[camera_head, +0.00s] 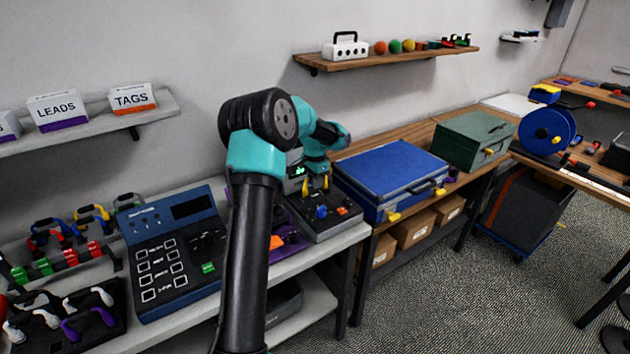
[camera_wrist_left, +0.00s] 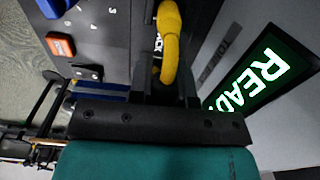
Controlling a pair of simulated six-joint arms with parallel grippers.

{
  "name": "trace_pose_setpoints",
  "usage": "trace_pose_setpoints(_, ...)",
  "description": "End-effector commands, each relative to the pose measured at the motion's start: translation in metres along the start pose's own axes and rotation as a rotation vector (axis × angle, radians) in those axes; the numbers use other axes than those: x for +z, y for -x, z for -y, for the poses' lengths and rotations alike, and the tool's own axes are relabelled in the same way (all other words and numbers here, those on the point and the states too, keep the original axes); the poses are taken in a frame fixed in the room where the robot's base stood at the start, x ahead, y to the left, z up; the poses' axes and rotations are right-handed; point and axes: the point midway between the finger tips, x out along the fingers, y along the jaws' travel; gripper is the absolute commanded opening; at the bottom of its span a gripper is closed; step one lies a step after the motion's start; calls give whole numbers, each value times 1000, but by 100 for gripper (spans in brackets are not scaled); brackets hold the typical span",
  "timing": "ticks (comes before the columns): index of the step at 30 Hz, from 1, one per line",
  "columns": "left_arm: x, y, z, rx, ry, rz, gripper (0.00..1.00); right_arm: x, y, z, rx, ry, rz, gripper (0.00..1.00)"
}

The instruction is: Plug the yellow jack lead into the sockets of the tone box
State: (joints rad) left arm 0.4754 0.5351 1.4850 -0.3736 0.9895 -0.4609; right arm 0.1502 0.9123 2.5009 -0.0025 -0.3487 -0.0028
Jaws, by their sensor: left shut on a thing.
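The tone box (camera_head: 322,225) stands on the bench, a dark unit with a lit green display, a blue knob and an orange button. Its panel also shows in the left wrist view (camera_wrist_left: 105,20), with the display (camera_wrist_left: 265,72) reading "READY". The yellow jack lead (camera_wrist_left: 170,42) arcs between the fingers of my left gripper (camera_wrist_left: 168,75), which is shut on it close to the panel. In the head view two yellow pieces of the lead (camera_head: 304,187) stand at the box. The plug tips and sockets are hidden, so I cannot tell whether either is seated. My right gripper is out of view.
A blue case (camera_head: 390,172) stands close to the right of the tone box. A dark blue keypad unit (camera_head: 160,245) is to the left, beyond my arm. Racks with coloured leads (camera_head: 75,245) lie further left. A wall shelf with boxes (camera_head: 90,115) hangs above.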

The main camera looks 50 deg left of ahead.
Motion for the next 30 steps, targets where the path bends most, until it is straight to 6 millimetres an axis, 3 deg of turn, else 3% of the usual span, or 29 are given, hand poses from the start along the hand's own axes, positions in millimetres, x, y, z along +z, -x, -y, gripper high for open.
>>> trace_pose_setpoints(30,0,-6,0,0,0,-1,0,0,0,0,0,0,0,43)
